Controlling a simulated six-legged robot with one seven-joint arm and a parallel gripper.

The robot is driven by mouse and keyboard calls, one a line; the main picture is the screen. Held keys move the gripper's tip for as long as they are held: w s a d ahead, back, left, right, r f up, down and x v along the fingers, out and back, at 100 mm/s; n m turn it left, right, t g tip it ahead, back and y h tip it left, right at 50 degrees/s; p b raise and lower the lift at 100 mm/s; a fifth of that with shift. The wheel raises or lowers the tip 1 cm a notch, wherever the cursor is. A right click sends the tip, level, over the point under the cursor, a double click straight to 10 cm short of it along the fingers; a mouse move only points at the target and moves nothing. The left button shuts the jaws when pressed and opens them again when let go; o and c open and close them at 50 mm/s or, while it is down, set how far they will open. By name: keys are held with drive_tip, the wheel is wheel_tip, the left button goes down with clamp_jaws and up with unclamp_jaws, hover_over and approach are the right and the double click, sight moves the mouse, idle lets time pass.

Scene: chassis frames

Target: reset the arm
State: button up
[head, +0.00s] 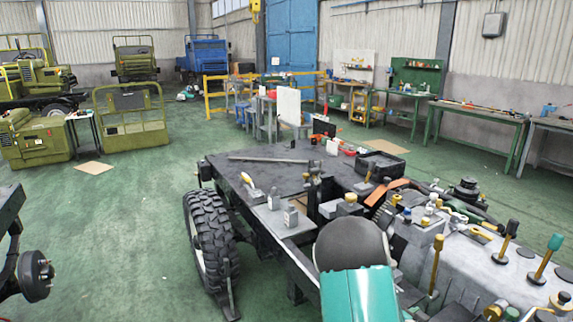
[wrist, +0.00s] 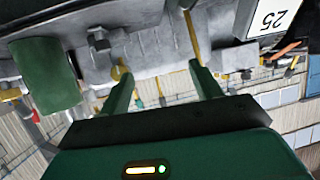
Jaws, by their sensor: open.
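My gripper (wrist: 158,72) shows in the wrist view as two green fingers spread well apart. Nothing is between the fingertips. Behind and around them are grey metal parts (wrist: 150,45) and yellow levers (wrist: 190,35), apparently of the chassis, seen at a turned angle. I cannot tell how far the fingertips are from these parts. In the head view, a teal casing and a dark rounded joint of my arm stand at the bottom centre, in front of the chassis (head: 285,178). My gripper cannot be made out there.
The chassis deck carries a flat bar (head: 268,159), a yellow-handled tool (head: 250,186) and small grey blocks (head: 290,216). Upright levers (head: 546,256) crowd its right side. A large tyre (head: 212,240) stands at its left. Open green floor (head: 110,245) lies further left; workbenches (head: 478,116) line the back wall.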

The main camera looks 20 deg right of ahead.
drive_tip(key=w+a+r+n+t+y, duration=0.1)
drive_tip(key=w+a+r+n+y, duration=0.15)
drive_tip(key=a+r, duration=0.45)
drive_tip(key=w+a+r+n+t+y, duration=0.1)
drive_tip(key=w+a+r+y, duration=0.25)
drive_tip(key=a, duration=0.75)
drive_tip(key=w+a+r+n+t+y, duration=0.2)
drive_tip(key=w+a+r+y, duration=0.15)
drive_tip(key=a, duration=0.45)
drive_tip(key=s+a+r+n+y, duration=0.45)
drive_tip(key=s+a+r, duration=0.3)
drive_tip(key=a, duration=0.45)
drive_tip(key=s+a+r+n+g+h, duration=0.1)
drive_tip(key=s+a+r+n, duration=0.3)
drive_tip(key=s, duration=0.7)
drive_tip(key=shift+s+a+r+n+g, duration=0.35)
drive_tip(key=shift+a+r+g, duration=0.1)
drive_tip(key=shift+a+g, duration=0.3)
drive_tip(key=shift+d, duration=0.1)
drive_tip(key=shift+c, duration=0.2)
drive_tip(key=c, duration=0.6)
drive_tip(key=shift+o, duration=0.2)
drive_tip(key=shift+d, duration=0.15)
